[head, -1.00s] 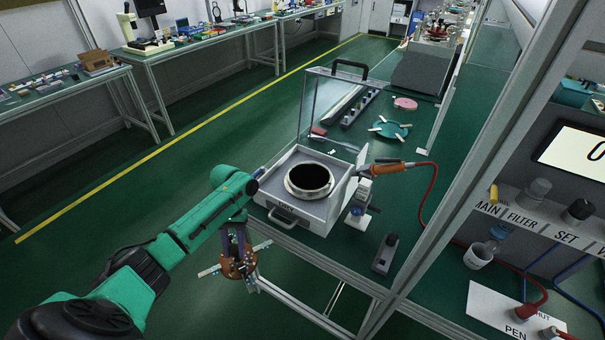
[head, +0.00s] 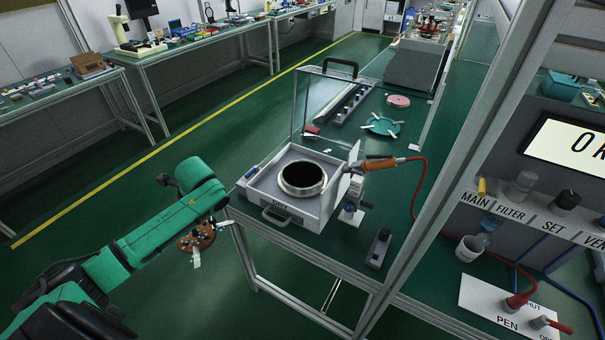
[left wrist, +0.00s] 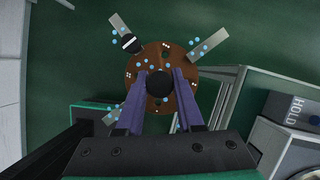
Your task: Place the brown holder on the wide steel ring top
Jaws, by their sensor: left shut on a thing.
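The brown holder (head: 197,237) is a round disc with pale metal arms and small blue and white dots. My left gripper (left wrist: 158,88) is shut on its dark central knob and holds it in the air, left of the bench. In the head view my green arm hides the fingers and part of the disc. The wide steel ring (head: 303,192), with a dark round opening, sits in a grey open-topped box (head: 262,190) on the bench. The holder is apart from the ring, to its lower left. My right gripper is not in view.
A clear upright panel (head: 318,105) stands behind the box. An orange-handled tool (head: 380,164) with a red cable is at its right. A small grey device (head: 379,248) lies nearer the front edge. A grey frame post (head: 462,150) rises at right. Green floor is clear at left.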

